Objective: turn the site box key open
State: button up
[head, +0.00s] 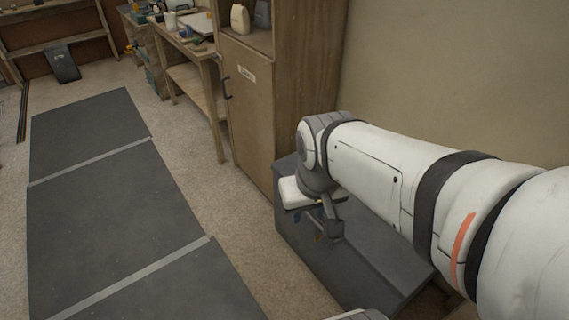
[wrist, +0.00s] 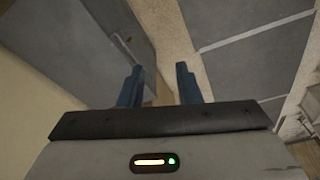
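The dark grey site box (head: 375,268) stands on the floor against the wall at the right in the head view, partly hidden behind my arm. In the wrist view the grey box (wrist: 95,60) fills the upper left. A small brownish spot shows on its face; I cannot tell whether it is the key. No key is clearly visible. My gripper (head: 323,236) hangs in front of the box, pointing down. In the wrist view my gripper (wrist: 160,82) has its two blue fingers apart with nothing between them.
A wooden cabinet (head: 248,110) with a dark handle stands just behind the box. A cluttered workbench (head: 190,45) is farther back. Dark floor mats (head: 115,210) with pale tape strips lie to the left, clear of objects. A dark bin (head: 62,64) stands at the far left.

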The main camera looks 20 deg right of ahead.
jog(key=w+a+f+m+t+b, duration=0.2)
jog(key=w+f, duration=0.4)
jog(key=w, duration=0.4)
jog(key=w+a+f+m+t+b, duration=0.25)
jog(key=w+f, duration=0.35)
jog(key=w, duration=0.4)
jog(key=w+a+f+m+t+b, duration=0.1)
jog(key=w+f+m+b, duration=0.1)
jog(key=w+f, duration=0.6)
jog(key=w+d+f+m+t+h+b, duration=0.1)
jog(key=w+d+f+m+h+b, duration=0.1)
jog(key=w+f, duration=0.35)
jog(key=w+d+f+m+h+b, duration=0.2)
jog(key=w+f+h, duration=0.1)
jog(key=f, duration=0.5)
jog(key=m+g+h+b, duration=0.3)
jog(key=m+h+b, duration=0.15)
jog(key=h, duration=0.75)
send_near(315, 241)
jog(key=d+n, duration=0.1)
jog(key=d, duration=0.1)
jog(key=x, duration=0.3)
jog(key=w+x, duration=0.1)
jog(key=x, duration=0.3)
jog(key=shift+d+b, duration=0.15)
jog(key=shift+b, duration=0.25)
jog(key=shift+c, duration=0.5)
